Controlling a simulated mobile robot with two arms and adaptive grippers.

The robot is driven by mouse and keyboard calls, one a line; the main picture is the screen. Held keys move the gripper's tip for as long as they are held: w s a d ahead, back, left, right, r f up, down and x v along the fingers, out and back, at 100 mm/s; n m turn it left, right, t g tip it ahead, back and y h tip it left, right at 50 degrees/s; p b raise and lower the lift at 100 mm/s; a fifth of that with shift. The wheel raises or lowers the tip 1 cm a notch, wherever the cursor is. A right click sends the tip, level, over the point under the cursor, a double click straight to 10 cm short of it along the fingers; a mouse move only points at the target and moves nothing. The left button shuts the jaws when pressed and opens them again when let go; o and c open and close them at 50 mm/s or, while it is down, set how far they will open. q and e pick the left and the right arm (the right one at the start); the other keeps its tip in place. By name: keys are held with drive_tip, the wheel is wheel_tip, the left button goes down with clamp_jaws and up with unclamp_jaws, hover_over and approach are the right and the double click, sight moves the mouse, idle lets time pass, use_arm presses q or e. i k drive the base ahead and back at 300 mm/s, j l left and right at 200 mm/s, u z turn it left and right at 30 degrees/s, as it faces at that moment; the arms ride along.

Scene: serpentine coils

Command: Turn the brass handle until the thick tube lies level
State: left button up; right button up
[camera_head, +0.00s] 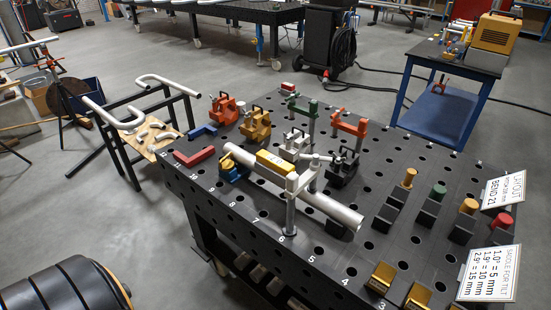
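The thick silver tube (335,208) lies slantwise over the black perforated table (240,222). Its left end is by a blue support (233,172) and its right end is toward the middle of the table. A yellow block (274,163) sits on top of the tube. A grey upright clamp (291,205) stands at its near side. Whether the tube is level I cannot tell. No brass handle can be singled out for certain; a brass-coloured clamp-like fixture (256,124) stands behind the tube, and a brass-topped peg (409,178) stands to its right. Neither gripper is in view.
Orange (224,109), silver (295,144) and black (343,167) fixtures stand behind the tube. Several colour-topped pegs and brass saddles (418,296) line the right side, beside printed signs (489,273). A rack with bent tubes (160,82) stands left.

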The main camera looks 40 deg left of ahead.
sight(225, 164)
drive_tip(key=u, duration=1.5)
